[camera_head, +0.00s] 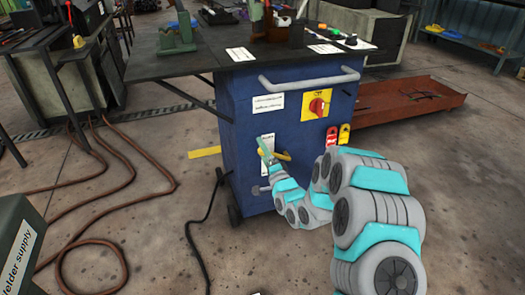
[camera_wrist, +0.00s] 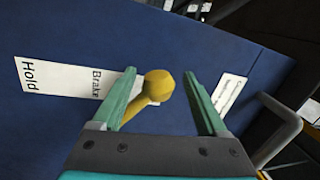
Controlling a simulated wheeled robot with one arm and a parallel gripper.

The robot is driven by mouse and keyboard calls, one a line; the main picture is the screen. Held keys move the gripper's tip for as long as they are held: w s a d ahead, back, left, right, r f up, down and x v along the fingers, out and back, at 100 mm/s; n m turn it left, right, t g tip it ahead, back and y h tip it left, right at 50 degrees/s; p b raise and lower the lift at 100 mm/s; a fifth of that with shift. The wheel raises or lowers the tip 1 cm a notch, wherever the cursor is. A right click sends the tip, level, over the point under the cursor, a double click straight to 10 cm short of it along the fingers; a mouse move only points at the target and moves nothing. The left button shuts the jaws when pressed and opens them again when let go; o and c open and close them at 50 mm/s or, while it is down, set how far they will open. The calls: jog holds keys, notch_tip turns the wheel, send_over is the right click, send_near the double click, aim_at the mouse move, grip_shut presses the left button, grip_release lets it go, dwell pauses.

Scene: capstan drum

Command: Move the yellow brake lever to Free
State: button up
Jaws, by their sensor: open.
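The yellow brake lever (camera_wrist: 155,90) ends in a round knob, which shows between my two green fingers in the wrist view. My gripper (camera_wrist: 163,77) is open around the knob, with gaps on both sides. A white label (camera_wrist: 60,80) on the blue panel reads "Brake", with "Hold" at its left end in the wrist view. My gripper hides part of this label, and I see no "Free" mark. In the head view, the lever (camera_head: 283,156) shows as a yellow piece beside my gripper (camera_head: 266,150) on the blue cabinet front.
The blue cabinet (camera_head: 235,115) carries a grey handle bar (camera_head: 310,80), a red rotary switch on a yellow plate (camera_head: 317,104), and red and yellow tags (camera_head: 338,136) close to my arm. A black cable (camera_head: 195,225) lies on the floor at left.

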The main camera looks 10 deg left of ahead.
jog(key=v, duration=0.7)
jog(key=shift+s+d+b, duration=0.25)
jog(key=shift+s+b, duration=0.05)
